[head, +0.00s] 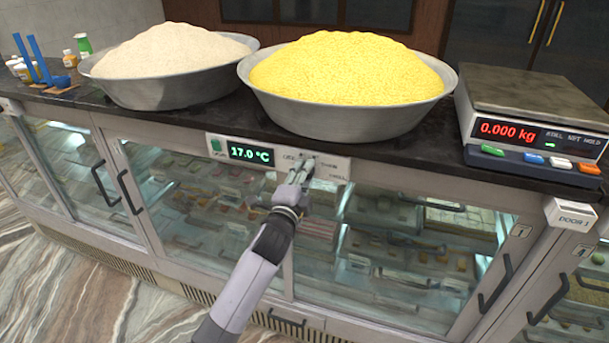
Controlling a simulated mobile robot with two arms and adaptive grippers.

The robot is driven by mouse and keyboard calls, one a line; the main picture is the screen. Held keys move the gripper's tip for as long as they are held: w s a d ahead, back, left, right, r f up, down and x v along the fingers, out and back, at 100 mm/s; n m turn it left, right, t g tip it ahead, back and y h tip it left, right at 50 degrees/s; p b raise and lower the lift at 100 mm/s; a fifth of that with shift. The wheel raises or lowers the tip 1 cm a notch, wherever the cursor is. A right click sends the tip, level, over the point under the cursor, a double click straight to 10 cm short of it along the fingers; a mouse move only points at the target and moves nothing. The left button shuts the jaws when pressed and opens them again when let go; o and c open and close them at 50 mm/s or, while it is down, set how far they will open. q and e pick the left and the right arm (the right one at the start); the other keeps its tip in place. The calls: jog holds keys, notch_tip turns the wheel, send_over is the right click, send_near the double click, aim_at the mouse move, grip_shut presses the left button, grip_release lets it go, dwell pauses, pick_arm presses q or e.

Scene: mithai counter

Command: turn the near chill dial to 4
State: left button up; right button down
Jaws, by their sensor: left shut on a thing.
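The control panel (334,170) sits on the front of the glass-doored counter, just under the dark top. Its green display (249,153) reads 17.0 °C. My left gripper (303,164) reaches up to this panel, right of the display, and is shut on the chill dial there. The gripper's fingers hide the dial, so I cannot read its setting. Small printed markings show on the panel around the fingers, too small to read. My right gripper is not in view.
A steel bowl of yellow grains (345,72) stands above the panel, with a bowl of pale powder (168,58) to its left. A scale (540,110) reading 0.000 kg stands at right. Door handles (493,286) stick out below. Open floor (70,270) lies at left.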

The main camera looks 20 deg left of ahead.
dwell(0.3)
pick_arm(q)
jog(key=o, duration=1.1)
jog(key=shift+o, duration=0.2)
jog(key=s, duration=1.2)
jog(key=shift+f, duration=0.15)
